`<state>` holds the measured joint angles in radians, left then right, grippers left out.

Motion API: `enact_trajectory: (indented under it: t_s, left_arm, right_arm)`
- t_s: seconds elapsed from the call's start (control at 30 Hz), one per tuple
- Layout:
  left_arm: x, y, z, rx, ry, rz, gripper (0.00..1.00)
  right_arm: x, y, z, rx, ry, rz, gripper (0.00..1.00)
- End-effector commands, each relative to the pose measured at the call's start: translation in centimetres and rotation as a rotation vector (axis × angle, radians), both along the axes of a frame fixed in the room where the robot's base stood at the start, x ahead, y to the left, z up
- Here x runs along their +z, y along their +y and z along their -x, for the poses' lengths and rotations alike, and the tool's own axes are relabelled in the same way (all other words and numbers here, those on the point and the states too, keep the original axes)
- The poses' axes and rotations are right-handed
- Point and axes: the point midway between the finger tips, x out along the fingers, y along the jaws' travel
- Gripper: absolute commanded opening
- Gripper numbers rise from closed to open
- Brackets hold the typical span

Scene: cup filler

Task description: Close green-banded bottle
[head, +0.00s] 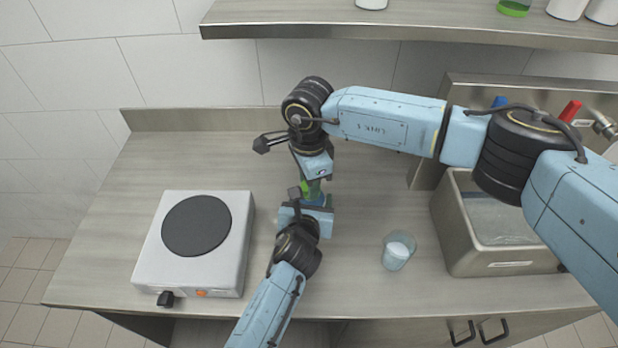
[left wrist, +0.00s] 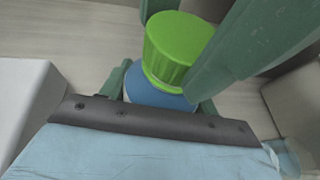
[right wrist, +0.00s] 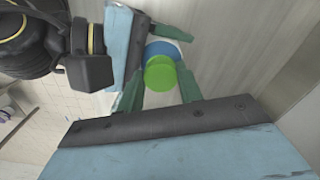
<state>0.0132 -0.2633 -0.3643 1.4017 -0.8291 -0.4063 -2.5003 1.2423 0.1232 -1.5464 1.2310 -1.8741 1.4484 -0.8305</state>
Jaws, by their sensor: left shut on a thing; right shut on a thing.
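The bottle (head: 317,199) has a blue body and a bright green cap (head: 306,187). It is mostly hidden between my two grippers in the head view. In the left wrist view the cap (left wrist: 180,48) sits at the top of the blue bottle body (left wrist: 150,92), with a green ring just under it. My left gripper (head: 308,208) is shut on the bottle body from the front. My right gripper (head: 312,186) comes from behind and is shut on the cap. The right wrist view shows the cap (right wrist: 160,74) between its fingers. Whether the cap is fully tight cannot be told.
A hot plate (head: 227,262) stands left on the counter. A glass with whitish contents (head: 398,252) stands right of the grippers. A metal sink (head: 470,255) with red and blue taps is further right. A shelf (head: 430,28) with bottles hangs above the back.

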Motion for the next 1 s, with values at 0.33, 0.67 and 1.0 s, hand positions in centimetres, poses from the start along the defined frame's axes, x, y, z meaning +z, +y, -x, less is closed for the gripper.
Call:
enact_trajectory:
  t_s: [0.33, 0.67, 1.0]
  left_arm:
    - [-0.06, 0.05, 0.02, 0.001, 0.002, -0.002, 0.0]
    - [-0.07, 0.06, 0.02, 0.001, 0.002, -0.002, 0.0]
    - [-0.07, 0.06, 0.02, 0.001, 0.002, -0.001, 0.0]
  right_arm:
    - [0.04, 0.04, -0.23, -0.529, 0.0, 0.0, 0.15]
    - [0.03, -0.06, -0.47, -1.177, 0.001, -0.001, 0.15]
    - [-0.01, -0.34, -0.58, -1.84, 0.001, 0.0, 0.15]
